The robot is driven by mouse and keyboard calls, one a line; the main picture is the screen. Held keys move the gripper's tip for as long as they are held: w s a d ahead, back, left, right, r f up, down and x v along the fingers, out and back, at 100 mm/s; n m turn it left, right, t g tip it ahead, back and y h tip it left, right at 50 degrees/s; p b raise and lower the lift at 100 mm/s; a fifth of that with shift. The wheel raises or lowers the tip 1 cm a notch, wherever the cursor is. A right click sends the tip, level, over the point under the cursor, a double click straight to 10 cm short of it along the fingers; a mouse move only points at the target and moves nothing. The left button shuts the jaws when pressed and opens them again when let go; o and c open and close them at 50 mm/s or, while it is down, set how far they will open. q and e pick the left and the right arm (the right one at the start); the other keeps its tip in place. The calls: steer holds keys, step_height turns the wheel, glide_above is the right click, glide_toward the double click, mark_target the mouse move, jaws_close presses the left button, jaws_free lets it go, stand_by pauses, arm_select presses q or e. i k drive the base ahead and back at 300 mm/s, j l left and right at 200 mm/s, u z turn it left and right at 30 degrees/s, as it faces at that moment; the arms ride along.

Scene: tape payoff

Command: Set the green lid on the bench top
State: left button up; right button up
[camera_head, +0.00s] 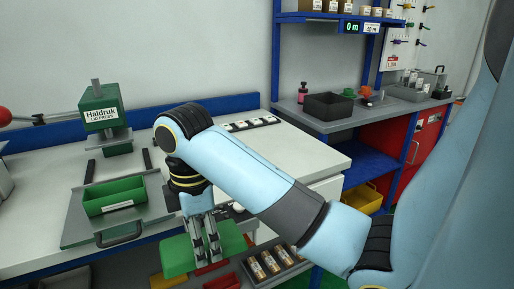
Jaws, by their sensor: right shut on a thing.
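The green lid (177,257) is a flat green slab at the bottom of the head view. My right gripper (205,255) points down and is shut on it, with the fingers covering its middle. The lid appears in front of the bench's front edge, over lower containers; its exact height is hard to tell. The white bench top (285,150) stretches behind my right arm. A green open bin (113,204) sits on a metal plate at the left of the bench. My left gripper is not in view.
A green lid press (101,112) stands at the back left. A strip with small items (250,124) lies at the bench's back. Below the front edge are a red bin (222,281) and a tray of rolls (275,266). The bench's right part is mostly clear.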

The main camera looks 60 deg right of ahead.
mark_target(291, 143)
steer(key=l+z, duration=0.15)
steer(key=z, duration=0.35)
steer(key=i+z, duration=0.15)
steer(key=z, duration=0.35)
steer(key=i+l+z, duration=0.15)
steer(key=i, duration=0.9)
steer(key=j, duration=0.05)
